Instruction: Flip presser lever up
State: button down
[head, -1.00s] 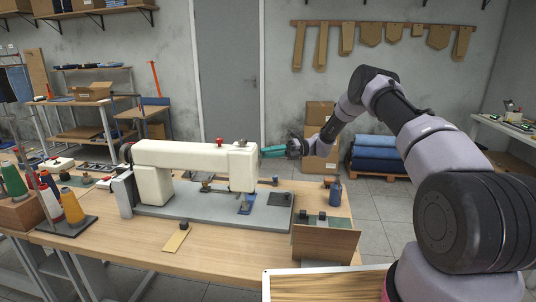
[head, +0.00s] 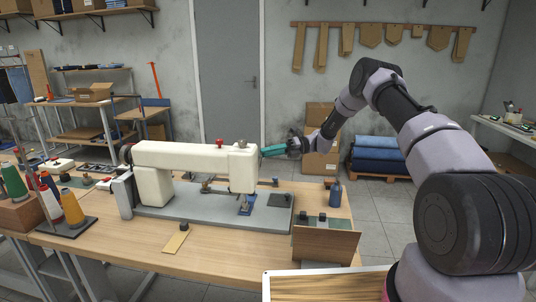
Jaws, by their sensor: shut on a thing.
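The cream sewing machine (head: 190,158) stands on a grey bed plate on the wooden table. Its head is at the right end, with a blue presser part (head: 245,208) below it. My gripper (head: 266,151) has teal fingers and reaches in from the right. Its fingertips are at the right face of the machine head, near its top. The fingers look closed together there. The presser lever is not clearly visible; it is small or hidden behind the fingers and the head.
A blue bottle (head: 335,194) and an upright wooden board (head: 325,243) stand at the table's right end. Thread cones (head: 72,207) stand at the left. A small tan piece (head: 176,241) lies on the clear front of the table.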

jog(key=c, duration=0.9)
grip_release()
jog(key=shift+c, duration=0.2)
jog(key=shift+d, duration=0.1)
jog(key=v, duration=1)
jog(key=shift+d, duration=0.35)
jog(key=shift+w, duration=0.1)
